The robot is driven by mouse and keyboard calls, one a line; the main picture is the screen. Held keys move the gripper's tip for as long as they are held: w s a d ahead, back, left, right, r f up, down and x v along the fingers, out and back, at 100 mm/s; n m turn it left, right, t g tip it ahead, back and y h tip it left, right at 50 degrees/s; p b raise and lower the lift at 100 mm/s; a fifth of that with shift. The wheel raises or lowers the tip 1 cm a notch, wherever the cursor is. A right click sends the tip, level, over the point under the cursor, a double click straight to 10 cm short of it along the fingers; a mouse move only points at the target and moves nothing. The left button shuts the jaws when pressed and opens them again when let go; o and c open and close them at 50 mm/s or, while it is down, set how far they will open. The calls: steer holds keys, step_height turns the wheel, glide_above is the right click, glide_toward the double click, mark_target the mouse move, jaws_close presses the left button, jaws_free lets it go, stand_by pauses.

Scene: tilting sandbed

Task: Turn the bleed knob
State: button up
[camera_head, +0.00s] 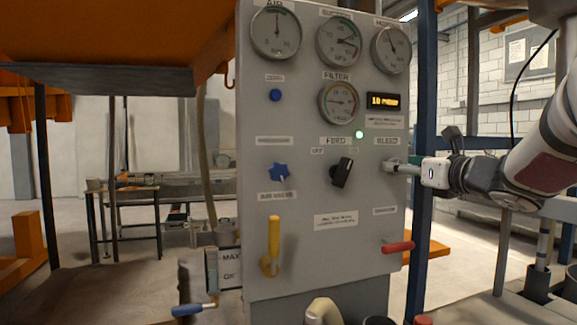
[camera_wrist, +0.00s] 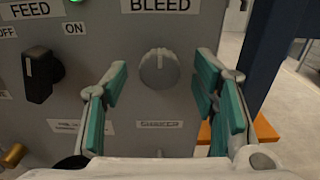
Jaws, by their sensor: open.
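The bleed knob (camera_wrist: 159,69) is a round grey knob with a light pointer mark, under the BLEED label on the grey panel. In the wrist view it sits between the two teal-padded fingers of my gripper (camera_wrist: 160,92), with a gap on both sides. My gripper is open and faces the panel. In the head view my gripper (camera_head: 397,166) reaches in from the right, its fingers at the panel just below the BLEED label. The bleed knob is hard to make out there, behind the fingers.
The grey panel (camera_head: 300,190) also carries a black feed knob (camera_head: 342,172), a blue star knob (camera_head: 279,171), a yellow lever (camera_head: 273,240) and a red lever (camera_head: 397,247). Several gauges sit above. A blue post (camera_head: 424,120) stands just right of the panel.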

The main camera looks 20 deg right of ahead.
steer(key=shift+w, duration=0.55)
steer(key=c, duration=1.2)
steer(key=shift+o, duration=0.2)
